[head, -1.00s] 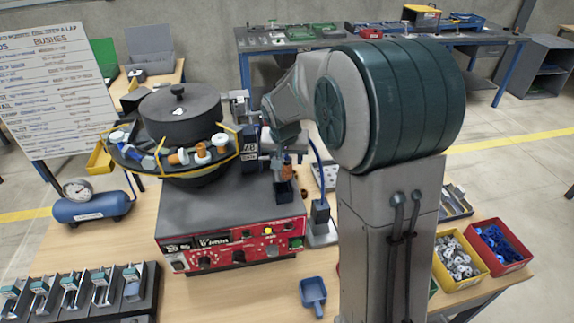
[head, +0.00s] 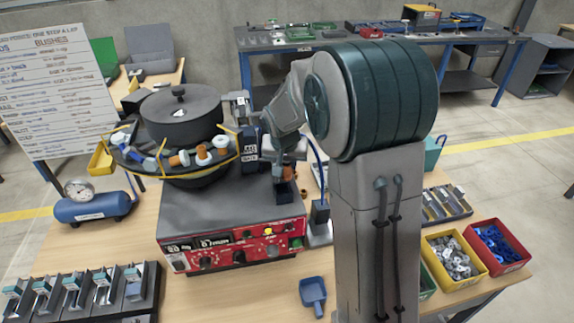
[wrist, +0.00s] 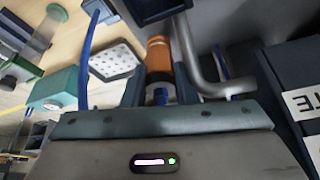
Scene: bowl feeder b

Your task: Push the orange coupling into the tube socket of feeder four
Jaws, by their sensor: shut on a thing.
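The orange coupling (wrist: 158,55) shows in the wrist view between the fingers of my gripper (wrist: 158,82), which is shut on it. A blue piece (wrist: 160,96) shows just behind it, close to the palm. In the head view my gripper (head: 284,168) is over the back right of the red-fronted feeder base (head: 240,240), above a small dark blue block (head: 283,191). The coupling is mostly hidden there. The feeder bowl (head: 180,120) stands to the left. I cannot make out the tube socket or whether the coupling touches it.
A grey bent pipe (wrist: 190,60) runs close beside the right finger in the wrist view. A labelled dark block (wrist: 300,100) is at the right. A perforated white plate (wrist: 115,60) lies left. A blue scoop (head: 313,292) and part bins (head: 455,262) are on the table.

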